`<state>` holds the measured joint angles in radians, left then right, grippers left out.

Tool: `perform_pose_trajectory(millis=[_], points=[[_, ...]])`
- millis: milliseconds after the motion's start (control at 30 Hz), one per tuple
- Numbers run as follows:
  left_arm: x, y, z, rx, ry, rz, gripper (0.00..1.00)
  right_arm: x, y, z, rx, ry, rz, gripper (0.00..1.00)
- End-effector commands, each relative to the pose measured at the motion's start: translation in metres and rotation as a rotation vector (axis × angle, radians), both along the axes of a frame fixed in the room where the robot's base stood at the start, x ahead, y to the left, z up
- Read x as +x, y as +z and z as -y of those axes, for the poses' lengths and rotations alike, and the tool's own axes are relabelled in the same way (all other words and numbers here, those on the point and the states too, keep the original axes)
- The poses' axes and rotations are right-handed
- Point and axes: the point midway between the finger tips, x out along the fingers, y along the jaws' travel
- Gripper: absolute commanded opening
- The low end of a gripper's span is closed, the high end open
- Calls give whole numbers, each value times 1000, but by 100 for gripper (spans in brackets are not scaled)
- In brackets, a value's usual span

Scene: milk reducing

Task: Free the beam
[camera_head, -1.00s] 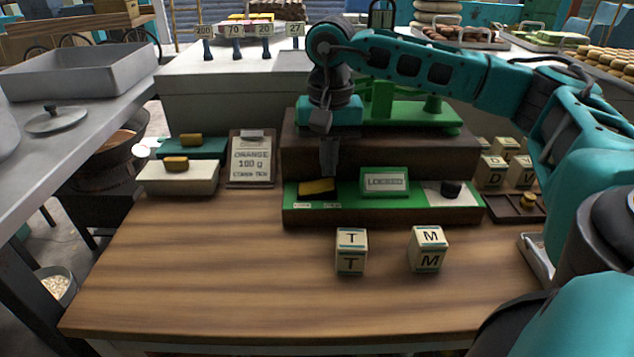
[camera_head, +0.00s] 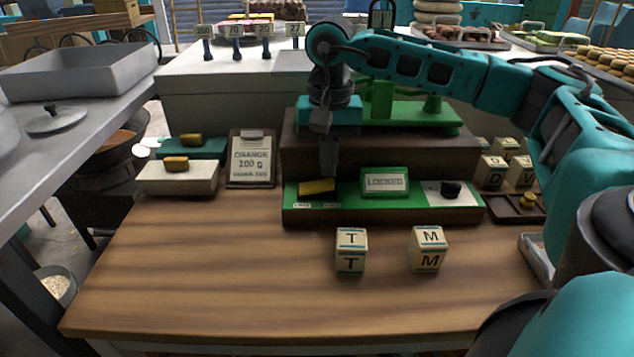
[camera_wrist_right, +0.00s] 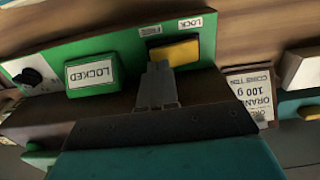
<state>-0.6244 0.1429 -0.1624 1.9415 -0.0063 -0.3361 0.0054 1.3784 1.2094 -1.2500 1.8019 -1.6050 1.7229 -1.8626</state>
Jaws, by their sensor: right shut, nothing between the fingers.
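The green control panel (camera_head: 428,209) on the wooden base has a yellow rocker switch (camera_head: 316,186) at its left, a sign (camera_head: 384,181) reading LOCKED in the middle, and a black knob (camera_head: 451,189) on a white plate at its right. My right gripper (camera_head: 328,170) is shut and empty, pointing down just above and behind the yellow switch. In the right wrist view the shut fingertips (camera_wrist_right: 158,70) are beside the yellow switch (camera_wrist_right: 174,53), near the labels FREE and LOCK; whether they touch it I cannot tell. The green balance (camera_head: 385,104) stands behind, partly hidden by my arm. My left gripper is out of view.
Two letter blocks, T (camera_head: 351,251) and M (camera_head: 428,249), stand on the wooden table in front of the panel. An ORANGE 100 g card (camera_head: 252,158) stands left of the panel, next to a cream box (camera_head: 178,178). The table's front left is clear.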

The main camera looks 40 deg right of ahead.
Motion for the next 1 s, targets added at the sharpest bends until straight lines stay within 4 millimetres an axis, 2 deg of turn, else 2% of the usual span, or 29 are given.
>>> perform_pose_trajectory(millis=[1000], points=[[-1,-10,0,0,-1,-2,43,0,-12,0,0,0,0,0]])
